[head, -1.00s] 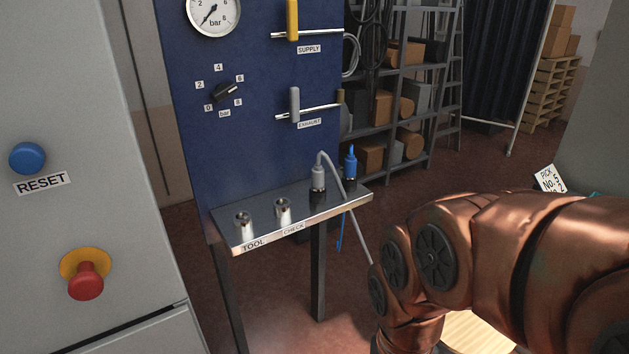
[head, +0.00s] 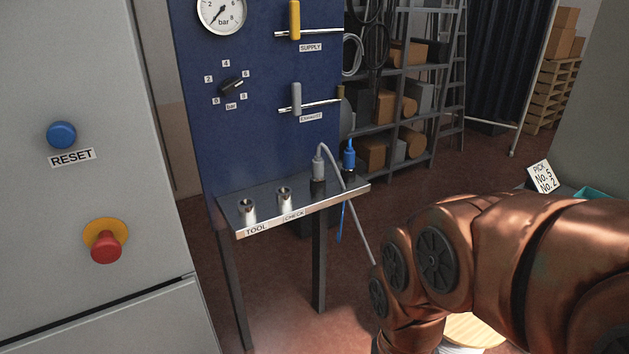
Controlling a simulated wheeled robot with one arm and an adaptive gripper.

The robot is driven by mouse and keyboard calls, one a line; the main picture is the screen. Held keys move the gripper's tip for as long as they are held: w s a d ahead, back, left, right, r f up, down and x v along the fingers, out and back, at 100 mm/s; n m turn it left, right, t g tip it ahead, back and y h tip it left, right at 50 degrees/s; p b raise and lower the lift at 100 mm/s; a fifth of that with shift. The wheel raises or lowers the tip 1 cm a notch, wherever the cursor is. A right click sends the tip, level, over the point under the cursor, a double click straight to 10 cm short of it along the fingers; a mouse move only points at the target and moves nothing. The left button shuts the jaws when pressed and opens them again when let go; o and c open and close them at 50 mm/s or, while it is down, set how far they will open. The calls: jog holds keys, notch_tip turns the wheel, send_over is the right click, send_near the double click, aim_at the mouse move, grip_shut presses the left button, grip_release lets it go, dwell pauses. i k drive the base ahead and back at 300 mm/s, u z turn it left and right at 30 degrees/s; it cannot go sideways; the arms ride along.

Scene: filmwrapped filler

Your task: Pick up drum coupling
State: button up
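Two hose couplings stand upright at the right end of a narrow metal shelf (head: 262,219). One is a grey coupling (head: 317,166) with a grey hose that arches over and runs down behind my arm. The other is a blue coupling (head: 349,157) with a blue hose hanging below the shelf. No label tells which is the drum coupling. My copper-coloured arm fills the lower right, and my gripper is out of view.
Two empty metal sockets (head: 248,210) (head: 284,198) stand on the shelf's left. A grey cabinet (head: 60,240) with reset and red buttons is at left. A blue panel (head: 262,140) rises behind the shelf. A round wooden top (head: 474,330) shows below my arm. Open floor lies beyond.

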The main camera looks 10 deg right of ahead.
aim_at(317, 175)
jog(key=k, duration=1.1)
jog(key=u, duration=0.75)
jog(key=i, duration=0.6)
jog(key=u, duration=0.75)
jog(key=i, duration=0.65)
jog(key=z, duration=0.7)
jog(key=i, duration=0.75)
jog(key=z, duration=0.9)
